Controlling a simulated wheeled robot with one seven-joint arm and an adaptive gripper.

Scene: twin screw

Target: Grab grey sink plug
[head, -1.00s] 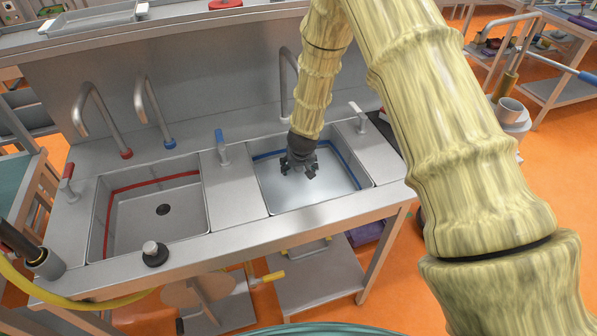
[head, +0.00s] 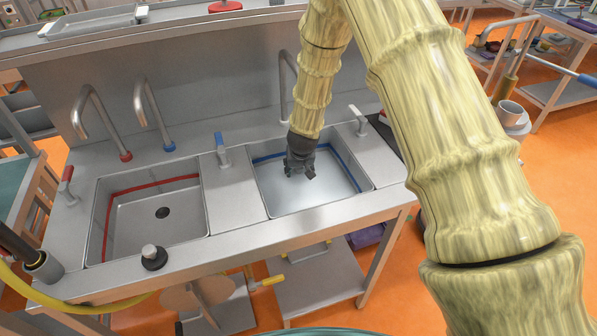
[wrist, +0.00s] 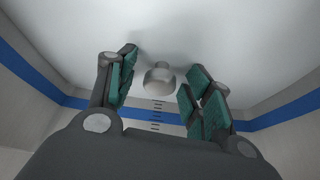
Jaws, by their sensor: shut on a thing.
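The grey sink plug (wrist: 160,78) shows in the wrist view as a round metallic knob in the right sink (head: 330,196), the basin with the blue band. My gripper (head: 300,170) points down into this basin. In the wrist view my gripper (wrist: 163,88) has its green-padded fingers on either side of the knob and is shut on it. The contact itself is hard to make out. In the head view my gripper hides the plug.
A black plug with a pale knob (head: 153,257) sits on the front ledge by the left sink (head: 150,236), which has a red band and a drain. Taps (head: 150,112) stand behind the sinks. A blue-handled lever (head: 221,148) stands between them.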

